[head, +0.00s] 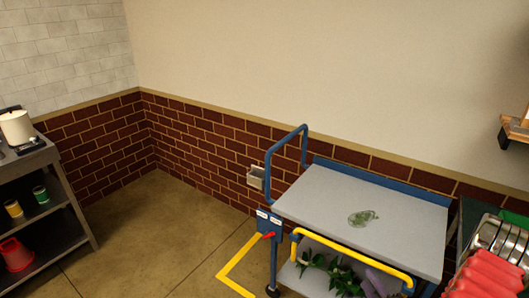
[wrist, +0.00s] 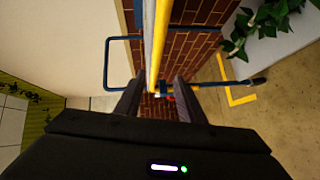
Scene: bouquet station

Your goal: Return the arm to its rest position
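My gripper (wrist: 157,84) shows only in the wrist view. Its two dark fingers are spread apart, with nothing held between them. Part of the cart's yellow bar (wrist: 158,40) runs down the picture and ends in line with the gap between the fingers. I cannot tell how far the bar is from the fingertips. No part of my arm or gripper shows in the head view, so the arm's overall pose is hidden.
A blue-framed cart with a grey top (head: 320,200) stands by the brick wall, bearing a small clear-and-green item (head: 363,218). Its yellow bar (head: 352,254) is in front, with leafy stems (head: 328,275) below. A shelf (head: 58,198) is left; red items (head: 485,272) are right. Floor between is clear.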

